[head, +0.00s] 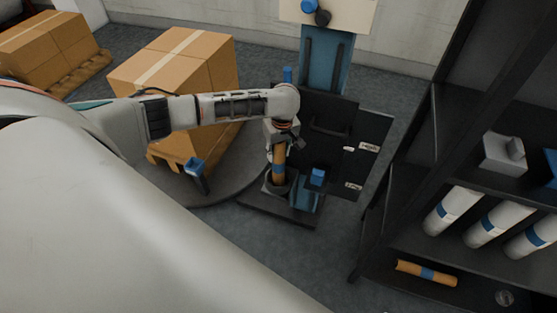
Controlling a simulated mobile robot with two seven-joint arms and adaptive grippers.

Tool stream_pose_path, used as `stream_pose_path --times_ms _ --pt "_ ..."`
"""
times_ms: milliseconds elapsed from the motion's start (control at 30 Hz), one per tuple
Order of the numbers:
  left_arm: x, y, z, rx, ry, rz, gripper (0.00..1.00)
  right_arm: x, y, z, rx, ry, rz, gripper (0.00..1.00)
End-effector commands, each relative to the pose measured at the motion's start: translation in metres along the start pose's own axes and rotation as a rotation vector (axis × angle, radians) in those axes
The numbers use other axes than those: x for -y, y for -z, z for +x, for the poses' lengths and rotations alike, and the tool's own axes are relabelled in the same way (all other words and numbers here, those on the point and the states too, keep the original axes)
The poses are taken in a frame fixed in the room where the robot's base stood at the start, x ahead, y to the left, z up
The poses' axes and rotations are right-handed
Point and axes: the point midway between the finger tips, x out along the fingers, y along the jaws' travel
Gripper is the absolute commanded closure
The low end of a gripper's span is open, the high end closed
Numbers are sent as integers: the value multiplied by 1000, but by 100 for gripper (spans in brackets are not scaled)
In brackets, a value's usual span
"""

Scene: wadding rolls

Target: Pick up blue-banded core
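A brown cardboard core with a blue band (427,273) lies on its side on the lower shelf at the right. My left gripper (281,146) points down, well to the left of it, at the top of another brown tube (279,168). My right gripper is not in view.
The dark shelf rack (369,235) at the right holds several white rolls with blue bands (487,224) above the core. A blue and black machine (327,60) stands at the centre. Boxes (185,70) sit on a pallet behind my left arm. Grey floor is free between machine and rack.

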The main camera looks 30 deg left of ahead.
Motion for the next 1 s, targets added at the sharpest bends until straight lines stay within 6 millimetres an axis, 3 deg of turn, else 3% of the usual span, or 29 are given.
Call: stream_pose_path --times_ms 367,567,933,1000 --pt "1 0 -1 1 1 0 100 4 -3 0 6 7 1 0" --pt "3 -2 -13 0 -2 0 100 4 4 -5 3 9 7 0" --pt "2 9 -75 -1 -3 0 100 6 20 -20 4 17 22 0" --pt "12 0 -74 1 2 3 100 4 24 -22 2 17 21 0"
